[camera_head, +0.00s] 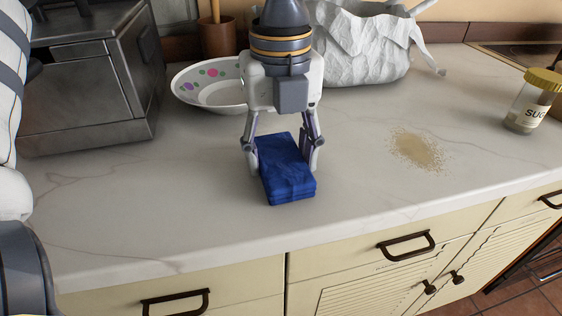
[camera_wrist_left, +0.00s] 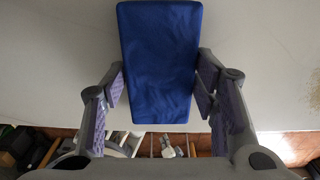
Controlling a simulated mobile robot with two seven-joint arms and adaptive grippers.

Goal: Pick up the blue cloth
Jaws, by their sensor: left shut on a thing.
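The blue cloth (camera_head: 287,178) is folded into a thick rectangle and lies on the white marble counter near its front edge. My left gripper (camera_head: 283,162) points down over it, with one finger on each side of the cloth's long edges. It is shut on the cloth. In the left wrist view the cloth (camera_wrist_left: 160,60) fills the space between the two fingers (camera_wrist_left: 161,88). I cannot tell whether the cloth is lifted off the counter. My right gripper is not in view.
A spotted dish (camera_head: 207,96) and a crumpled white bag (camera_head: 362,50) stand behind the gripper. A metal appliance (camera_head: 90,100) is at left. A sugar jar (camera_head: 531,103) is at right. Brown crumbs (camera_head: 417,149) lie on the counter, which is otherwise clear at front.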

